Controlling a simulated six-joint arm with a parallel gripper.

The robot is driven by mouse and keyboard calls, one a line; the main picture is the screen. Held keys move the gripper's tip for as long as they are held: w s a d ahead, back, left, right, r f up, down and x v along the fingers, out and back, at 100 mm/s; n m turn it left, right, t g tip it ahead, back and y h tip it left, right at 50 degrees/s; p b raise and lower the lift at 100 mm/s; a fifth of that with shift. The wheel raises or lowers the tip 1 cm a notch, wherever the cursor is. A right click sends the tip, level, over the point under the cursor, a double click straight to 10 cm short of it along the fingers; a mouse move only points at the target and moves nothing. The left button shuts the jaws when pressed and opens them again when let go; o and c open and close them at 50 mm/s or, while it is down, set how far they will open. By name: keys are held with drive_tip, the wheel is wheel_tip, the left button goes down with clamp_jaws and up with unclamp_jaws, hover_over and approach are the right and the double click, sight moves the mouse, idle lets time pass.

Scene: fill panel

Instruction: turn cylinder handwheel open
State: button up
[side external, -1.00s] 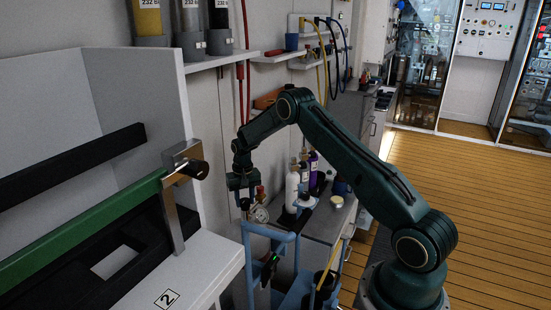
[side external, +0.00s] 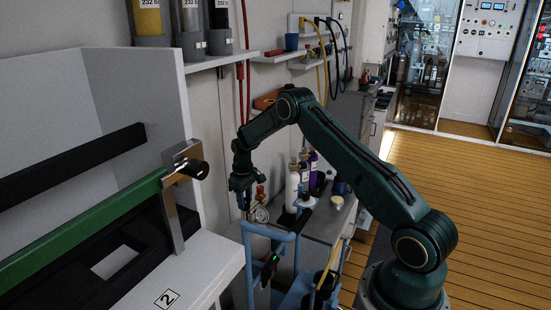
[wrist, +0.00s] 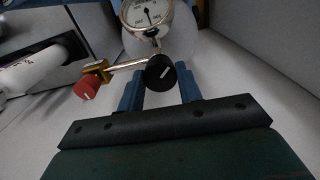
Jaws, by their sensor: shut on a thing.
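A black round handwheel (wrist: 160,72) with a white mark stands upright between the two blue fingers of my gripper (wrist: 159,88) in the wrist view. The fingers are shut on it, one on each side. A thin metal stem runs left from beside the handwheel to a brass fitting (wrist: 97,68) with a red knob (wrist: 87,87). A round dial gauge (wrist: 148,14) sits just beyond the handwheel. In the side view my gripper (side external: 243,203) points down over the gauge (side external: 260,214) at the blue cart; the handwheel cannot be made out there.
The blue cart frame (side external: 268,233) stands below my gripper. White and purple bottles (side external: 292,190) stand close on its right, on a grey bench. A white cabinet with a green bar (side external: 85,218) fills the left; the wooden floor at right is clear.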

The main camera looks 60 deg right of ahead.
sight(245, 200)
idle(0.3)
drive_tip(key=o, duration=1)
drive_tip(key=shift+r, duration=0.15)
wheel_tip(245, 200, up, 14)
drive_tip(key=shift+f, duration=0.2)
